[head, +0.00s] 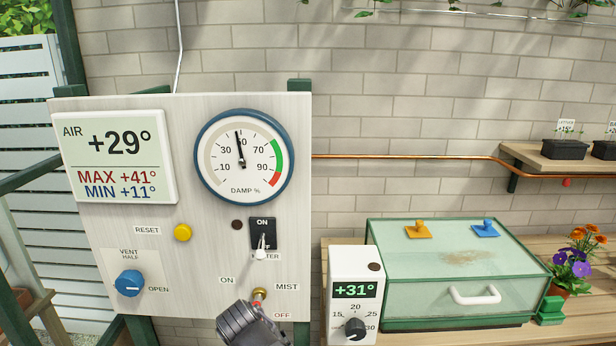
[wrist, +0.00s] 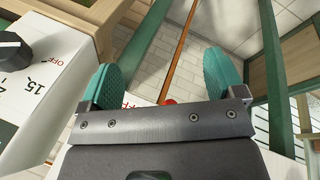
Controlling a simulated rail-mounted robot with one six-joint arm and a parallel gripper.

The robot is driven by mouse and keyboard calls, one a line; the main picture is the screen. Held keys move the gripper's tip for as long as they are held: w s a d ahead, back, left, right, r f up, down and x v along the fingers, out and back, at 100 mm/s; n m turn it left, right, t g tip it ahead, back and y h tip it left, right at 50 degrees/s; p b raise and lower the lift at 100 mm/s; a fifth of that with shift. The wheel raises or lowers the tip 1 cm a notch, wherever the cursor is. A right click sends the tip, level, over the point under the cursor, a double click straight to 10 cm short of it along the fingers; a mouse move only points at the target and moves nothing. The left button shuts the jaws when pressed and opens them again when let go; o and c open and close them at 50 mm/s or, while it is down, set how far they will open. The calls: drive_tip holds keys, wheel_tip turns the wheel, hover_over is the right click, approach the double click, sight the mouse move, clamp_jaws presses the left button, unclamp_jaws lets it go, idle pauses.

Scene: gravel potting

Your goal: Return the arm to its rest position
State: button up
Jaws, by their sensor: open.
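My gripper (wrist: 165,85) shows in the wrist view with its two teal-padded fingers spread apart and nothing held between them. Past the fingers are a pale brick wall and a copper-coloured pipe, with a small red part (wrist: 170,102) just above the gripper's metal bar. In the head view, a grey piece of my arm (head: 248,324) rises at the bottom edge, in front of the lower part of the control board (head: 200,250). The fingertips cannot be made out in the head view.
The board carries a damp dial (head: 244,157), a yellow reset button (head: 183,233), a blue vent knob (head: 129,283), a heater switch (head: 263,235) and a brass mist fitting (head: 260,293). A thermostat box (head: 355,285) and glazed propagator (head: 455,290) stand right. The thermostat's black knob (wrist: 13,50) appears close in the wrist view.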

drive_tip(key=d+r+m+g+y+p, duration=0.1)
drive_tip(key=d+r+m+p, duration=0.1)
drive_tip(key=d, duration=1.2)
drive_tip(key=s+d+r+m+g+y+p, duration=0.1)
drive_tip(key=d+m, duration=0.3)
drive_tip(key=d, duration=0.9)
drive_tip(key=shift+s+d+r+g+y+p, duration=0.15)
drive_tip(key=shift+d+r+g+y+p, duration=0.25)
drive_tip(key=shift+r+g+p, duration=0.35)
